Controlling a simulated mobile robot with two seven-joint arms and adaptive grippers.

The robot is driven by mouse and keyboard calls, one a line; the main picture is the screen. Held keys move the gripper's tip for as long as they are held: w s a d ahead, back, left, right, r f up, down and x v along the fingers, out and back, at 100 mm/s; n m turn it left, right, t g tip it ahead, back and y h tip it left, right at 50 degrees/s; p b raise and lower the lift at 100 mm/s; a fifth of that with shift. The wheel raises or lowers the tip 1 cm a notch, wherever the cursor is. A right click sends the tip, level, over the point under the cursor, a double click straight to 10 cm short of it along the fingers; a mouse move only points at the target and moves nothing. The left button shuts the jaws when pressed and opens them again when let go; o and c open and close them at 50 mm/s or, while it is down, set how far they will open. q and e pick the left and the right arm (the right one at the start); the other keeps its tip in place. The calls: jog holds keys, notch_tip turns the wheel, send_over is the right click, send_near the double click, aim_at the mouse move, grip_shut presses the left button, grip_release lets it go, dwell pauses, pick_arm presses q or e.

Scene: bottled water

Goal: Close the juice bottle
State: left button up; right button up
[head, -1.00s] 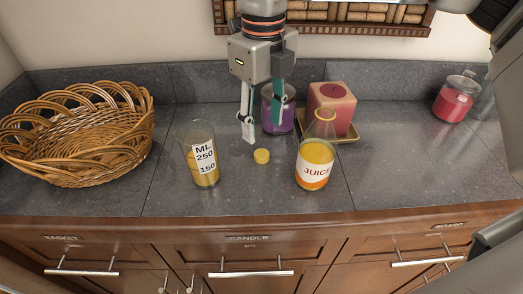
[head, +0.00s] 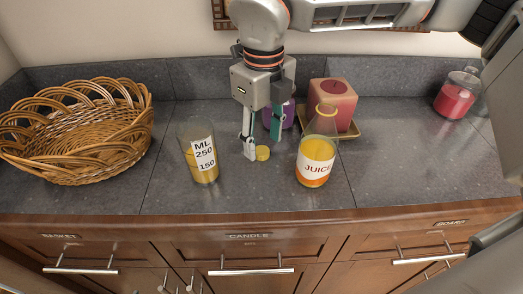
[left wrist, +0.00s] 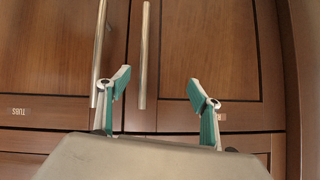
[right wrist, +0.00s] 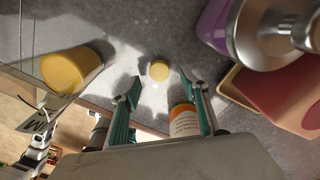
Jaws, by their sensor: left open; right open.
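The juice bottle (head: 317,160) stands upright and open on the counter, holding orange juice. Part of it shows behind the right finger in the right wrist view (right wrist: 184,121). A yellow cap (head: 262,153) lies on the counter left of the bottle; in the right wrist view the cap (right wrist: 159,70) is just beyond the fingertips, between them. My right gripper (head: 263,146) is open above and around the cap's area, pointing down and empty. My left gripper (left wrist: 157,78) is open and empty, facing the cabinet doors, and is not seen in the head view.
A measuring glass (head: 198,152) with yellow liquid stands left of the cap. A purple jar (head: 287,115) is behind my right gripper. A red candle (head: 333,103) on a tray stands behind the bottle. A wicker basket (head: 75,140) is at left, a red jar (head: 457,95) at right.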

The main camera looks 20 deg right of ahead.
aim_at(263, 151)
notch_tip(263, 151, down, 2)
jog(key=shift+f, duration=0.2)
pick_arm(q)
jog(key=shift+s+a+f, duration=0.1)
jog(key=shift+s+f, duration=0.05)
jog(key=shift+s, duration=0.05)
jog(key=shift+s, duration=0.1)
pick_arm(e)
jog(key=c, duration=0.7)
jog(key=shift+c, duration=0.2)
jog(key=shift+r, duration=0.4)
pick_arm(q)
jog(key=shift+d+r+p, duration=0.3)
jog(key=shift+r+p, duration=0.5)
jog(key=shift+p, duration=0.3)
pick_arm(e)
notch_tip(263, 151, up, 19)
jog(key=shift+r, duration=0.15)
